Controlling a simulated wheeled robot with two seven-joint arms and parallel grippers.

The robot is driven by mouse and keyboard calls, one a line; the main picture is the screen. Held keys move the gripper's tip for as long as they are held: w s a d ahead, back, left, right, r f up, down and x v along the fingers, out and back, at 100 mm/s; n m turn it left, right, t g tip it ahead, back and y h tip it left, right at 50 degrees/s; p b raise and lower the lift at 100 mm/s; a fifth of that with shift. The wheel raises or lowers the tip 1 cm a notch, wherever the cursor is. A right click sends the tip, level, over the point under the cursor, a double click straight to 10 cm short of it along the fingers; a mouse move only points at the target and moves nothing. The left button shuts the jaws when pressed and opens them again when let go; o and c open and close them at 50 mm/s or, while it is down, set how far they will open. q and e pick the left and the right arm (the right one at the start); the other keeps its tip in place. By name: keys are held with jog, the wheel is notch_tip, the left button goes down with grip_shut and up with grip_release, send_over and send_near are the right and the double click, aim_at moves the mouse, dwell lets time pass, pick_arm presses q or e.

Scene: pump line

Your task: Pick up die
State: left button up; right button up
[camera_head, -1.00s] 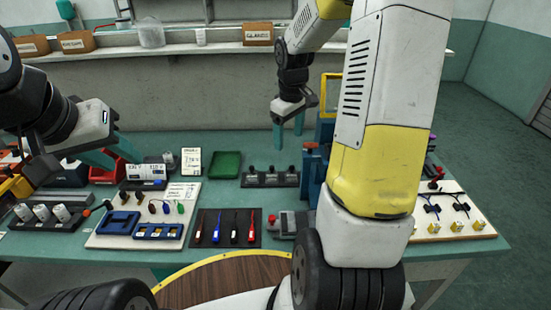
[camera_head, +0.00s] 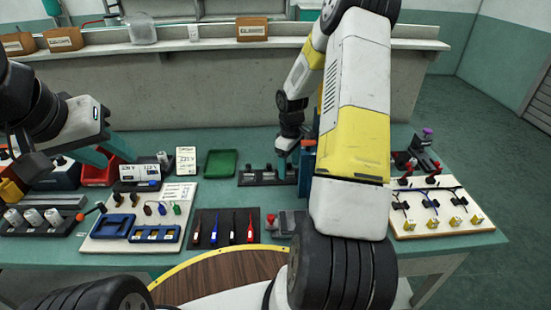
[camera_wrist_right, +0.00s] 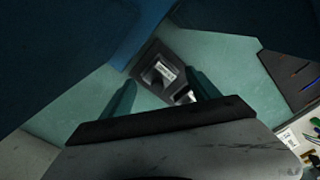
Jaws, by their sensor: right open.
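A dark rack (camera_head: 250,183) stands on the bench in the middle of the head view, with several small dark upright pieces in it. I cannot tell for sure which piece is the die. In the right wrist view, a dark block with a white label (camera_wrist_right: 164,73) sits in a dark holder between and beyond my right fingertips. My right gripper (camera_wrist_right: 162,88) is open and empty above it, apart from the block. In the head view, my right gripper is above the rack's right end, partly hidden. My left gripper (camera_head: 108,155) hangs over the bench at left, fingers apart.
A blue upright fixture (camera_head: 307,165) stands close to the rack's right. A green tray (camera_head: 221,162) lies to its left. A mat with screwdrivers (camera_head: 223,229) lies in front, and a board with yellow blocks (camera_head: 440,208) is at right.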

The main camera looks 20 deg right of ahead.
jog(key=shift+f, duration=0.6)
grip_shut()
jog(key=shift+r, duration=0.1)
